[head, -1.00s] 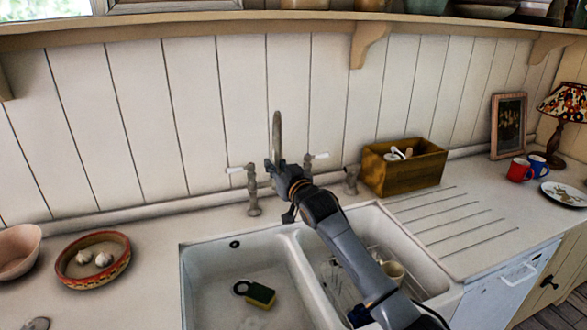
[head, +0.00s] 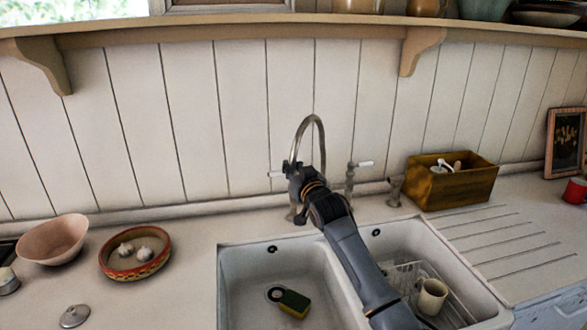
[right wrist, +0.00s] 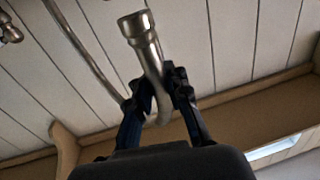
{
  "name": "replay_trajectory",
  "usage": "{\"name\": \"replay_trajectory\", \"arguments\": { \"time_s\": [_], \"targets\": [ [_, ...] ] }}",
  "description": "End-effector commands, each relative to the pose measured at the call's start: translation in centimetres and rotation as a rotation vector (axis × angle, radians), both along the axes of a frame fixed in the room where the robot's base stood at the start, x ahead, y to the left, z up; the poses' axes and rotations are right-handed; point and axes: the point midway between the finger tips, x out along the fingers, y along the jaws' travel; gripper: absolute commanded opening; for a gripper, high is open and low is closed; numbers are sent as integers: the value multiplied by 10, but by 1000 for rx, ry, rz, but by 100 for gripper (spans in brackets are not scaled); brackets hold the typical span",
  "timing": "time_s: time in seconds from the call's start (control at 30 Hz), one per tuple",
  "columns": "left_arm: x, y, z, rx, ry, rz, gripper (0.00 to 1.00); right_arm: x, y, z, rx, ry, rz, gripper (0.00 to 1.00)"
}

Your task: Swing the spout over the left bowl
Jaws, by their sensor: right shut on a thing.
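The metal spout (head: 314,125) arches up from the tap behind the sink, its outlet end on the left side of the arch. My right gripper (head: 294,170) is shut on the spout's outlet end; in the right wrist view the spout (right wrist: 138,27) passes between the gripper's fingers (right wrist: 160,90). The left bowl (head: 230,285) is the white basin at left, with a green-and-yellow sponge (head: 292,303) and a dark ring-shaped thing in it. The gripper is above the back edge of this bowl. My arm hides part of the tap base and the divider. My left gripper is not in view.
The right bowl (head: 440,250) holds a wire rack and a cream mug (head: 432,296). A wooden box (head: 470,185) stands behind the ribbed drainer. A dish of garlic (head: 135,268) and a pink bowl (head: 52,240) are at left. A shelf (head: 230,34) runs above.

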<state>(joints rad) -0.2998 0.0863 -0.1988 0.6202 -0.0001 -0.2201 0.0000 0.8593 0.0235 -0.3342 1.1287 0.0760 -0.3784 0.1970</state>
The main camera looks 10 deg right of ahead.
Motion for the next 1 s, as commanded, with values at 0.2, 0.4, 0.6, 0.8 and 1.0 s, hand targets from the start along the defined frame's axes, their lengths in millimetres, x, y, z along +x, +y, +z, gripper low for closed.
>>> {"name": "replay_trajectory", "arguments": {
  "time_s": [0.2, 0.4, 0.6, 0.8, 1.0],
  "targets": [
    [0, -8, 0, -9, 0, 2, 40, -1, 5, -5, -2, 8, 7, 27],
    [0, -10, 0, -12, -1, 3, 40, -1, 3, -3, 0, 4, 4, 40],
    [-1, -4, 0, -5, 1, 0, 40, -1, 1, -2, 1, 2, 2, 40],
    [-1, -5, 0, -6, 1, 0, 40, -14, -2, -2, 1, 1, 2, 40],
    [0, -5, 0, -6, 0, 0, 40, -44, -9, -2, 1, 1, 2, 40]
  ]
}}
